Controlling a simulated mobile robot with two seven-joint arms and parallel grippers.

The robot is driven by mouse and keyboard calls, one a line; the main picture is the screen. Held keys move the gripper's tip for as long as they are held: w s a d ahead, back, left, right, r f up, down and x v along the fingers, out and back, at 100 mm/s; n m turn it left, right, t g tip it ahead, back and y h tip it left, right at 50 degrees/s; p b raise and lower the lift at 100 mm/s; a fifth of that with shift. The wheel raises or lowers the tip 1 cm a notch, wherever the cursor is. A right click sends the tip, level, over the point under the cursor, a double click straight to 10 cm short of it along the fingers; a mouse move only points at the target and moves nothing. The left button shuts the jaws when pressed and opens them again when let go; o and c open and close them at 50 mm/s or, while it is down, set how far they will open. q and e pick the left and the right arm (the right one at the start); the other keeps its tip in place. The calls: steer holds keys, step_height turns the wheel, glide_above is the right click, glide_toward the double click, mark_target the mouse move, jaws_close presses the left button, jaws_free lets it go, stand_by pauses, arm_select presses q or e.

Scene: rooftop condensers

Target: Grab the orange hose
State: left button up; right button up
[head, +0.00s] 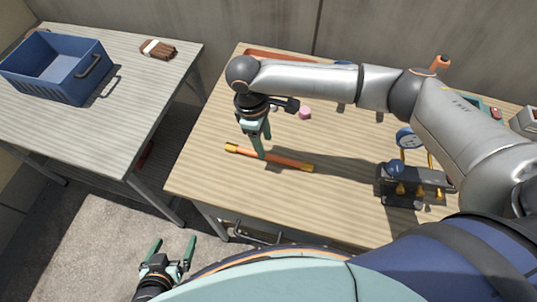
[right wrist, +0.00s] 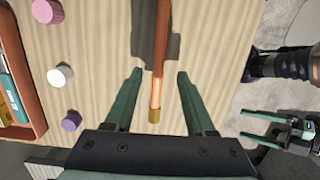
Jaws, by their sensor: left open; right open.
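The orange hose (head: 285,161) is a thin straight piece with yellow ends, lying on the wooden table near its front edge. In the right wrist view the hose (right wrist: 160,50) runs lengthwise between the open fingers, with its near yellow end close to the palm. My right gripper (head: 261,150) is open and points down at the left part of the hose; a finger hides a bit of it. I cannot tell its exact height over the hose. My left gripper (head: 173,243) is open and empty, low over the concrete floor in front of the table.
A second table at left holds a blue crate (head: 62,92) and a brown bundle (head: 158,49). A pink cylinder (head: 305,113) stands behind the hose. A dark device with yellow parts (head: 402,200) and a blue gauge (head: 407,138) stand at right. An orange-rimmed tray (right wrist: 34,115) lies at the back.

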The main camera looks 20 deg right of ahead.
mark_target(268, 155)
steer(key=shift+s+d+f, duration=0.1)
steer(key=shift+d+f, duration=0.1)
steer(key=shift+f, duration=1.2)
steer(key=shift+s+d+f, duration=0.1)
steer(key=shift+d+f, duration=0.1)
steer(key=shift+f, duration=1.15)
steer(key=shift+c, duration=0.2)
jaws_close()
